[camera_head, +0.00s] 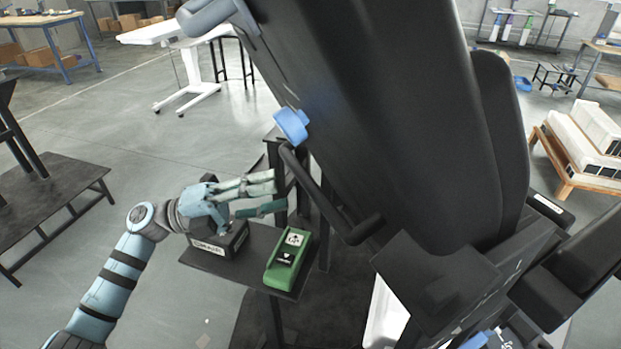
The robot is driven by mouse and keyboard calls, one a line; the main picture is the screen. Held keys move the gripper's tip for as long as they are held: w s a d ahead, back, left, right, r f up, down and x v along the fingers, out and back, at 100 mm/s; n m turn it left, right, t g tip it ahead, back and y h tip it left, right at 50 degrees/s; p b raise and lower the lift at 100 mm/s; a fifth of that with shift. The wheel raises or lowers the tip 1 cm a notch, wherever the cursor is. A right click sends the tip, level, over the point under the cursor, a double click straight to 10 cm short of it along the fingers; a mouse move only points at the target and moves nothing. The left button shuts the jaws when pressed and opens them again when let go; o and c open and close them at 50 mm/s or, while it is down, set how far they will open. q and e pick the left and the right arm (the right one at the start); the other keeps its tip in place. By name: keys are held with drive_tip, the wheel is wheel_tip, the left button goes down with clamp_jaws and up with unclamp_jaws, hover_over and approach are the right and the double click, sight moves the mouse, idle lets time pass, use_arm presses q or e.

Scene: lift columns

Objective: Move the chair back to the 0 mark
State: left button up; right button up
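A large black padded chair (400,110) fills the middle and right of the head view, its tall back tilted. A black bar handle (330,200) and a blue knob (292,125) show on its left side. A green control box (288,262) with black and white arrow labels sits on a small dark stand (248,268). A black box (218,240) with a white label sits beside it. My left gripper (277,194) is open and empty, above the stand and left of the bar handle. My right gripper is not in view. I cannot make out a 0 mark.
A low dark bench (60,190) stands at the left. Grey floor (110,130) is clear between the bench and the white table.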

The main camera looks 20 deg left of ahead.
sight(303, 183)
use_arm(q)
drive_tip(key=x, duration=0.6)
drive_tip(key=shift+w+p, duration=0.3)
drive_tip(key=shift+w+d+r, duration=0.1)
drive_tip(key=shift+d, duration=0.5)
drive_tip(key=shift+c, duration=0.4)
clamp_jaws()
